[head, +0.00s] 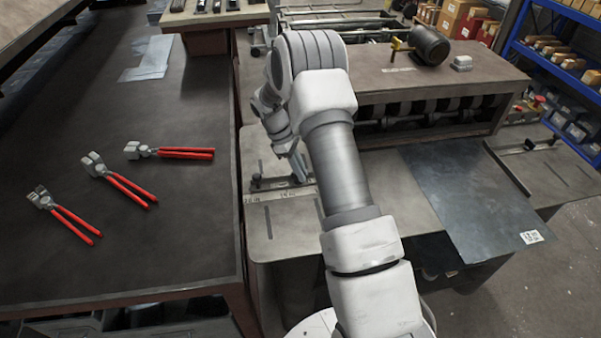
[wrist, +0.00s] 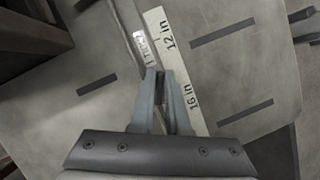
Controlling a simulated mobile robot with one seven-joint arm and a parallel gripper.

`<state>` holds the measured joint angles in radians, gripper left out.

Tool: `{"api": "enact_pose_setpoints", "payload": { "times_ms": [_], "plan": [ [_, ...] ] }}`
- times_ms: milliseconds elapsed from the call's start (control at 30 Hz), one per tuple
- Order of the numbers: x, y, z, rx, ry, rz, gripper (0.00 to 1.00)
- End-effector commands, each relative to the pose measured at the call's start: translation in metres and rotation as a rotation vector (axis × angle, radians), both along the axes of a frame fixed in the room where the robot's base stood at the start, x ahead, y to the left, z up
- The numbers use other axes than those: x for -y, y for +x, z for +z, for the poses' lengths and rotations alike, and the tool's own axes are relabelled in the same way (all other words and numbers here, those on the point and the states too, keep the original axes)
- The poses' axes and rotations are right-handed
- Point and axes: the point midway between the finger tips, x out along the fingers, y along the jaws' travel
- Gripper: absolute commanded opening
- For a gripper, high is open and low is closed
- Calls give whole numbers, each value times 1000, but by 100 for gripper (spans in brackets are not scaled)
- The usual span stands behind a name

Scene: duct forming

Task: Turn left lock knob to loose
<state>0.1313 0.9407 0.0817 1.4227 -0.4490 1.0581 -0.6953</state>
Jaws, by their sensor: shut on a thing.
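My gripper (wrist: 164,76) points down at the metal table of the machine, with its fingertips close together beside a white ruler strip (wrist: 178,62) marked 12 in and 16 in. It is shut on the left lock knob, which the fingers almost wholly hide. A small label plate (wrist: 144,47) with unreadable text lies just past the fingertips on a metal bar. In the head view my gripper (head: 299,172) is low over the dark left guide bar (head: 272,184). I cannot tell which way the knob is turned.
A dark sheet (head: 470,195) with a white label lies on the machine's table to the right. Several red-handled pliers (head: 120,187) lie on the left workbench (head: 130,240). A grey motor (head: 430,45) sits on the machine behind my arm. Blue shelving (head: 555,55) stands at the far right.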

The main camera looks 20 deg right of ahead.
Motion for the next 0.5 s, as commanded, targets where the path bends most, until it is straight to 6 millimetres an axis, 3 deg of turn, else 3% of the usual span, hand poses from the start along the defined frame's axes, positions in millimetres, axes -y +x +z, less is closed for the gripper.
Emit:
{"api": "enact_pose_setpoints", "payload": {
  "times_ms": [500],
  "plan": [
    [0,1,1,3,-1,95,0]
  ]
}}
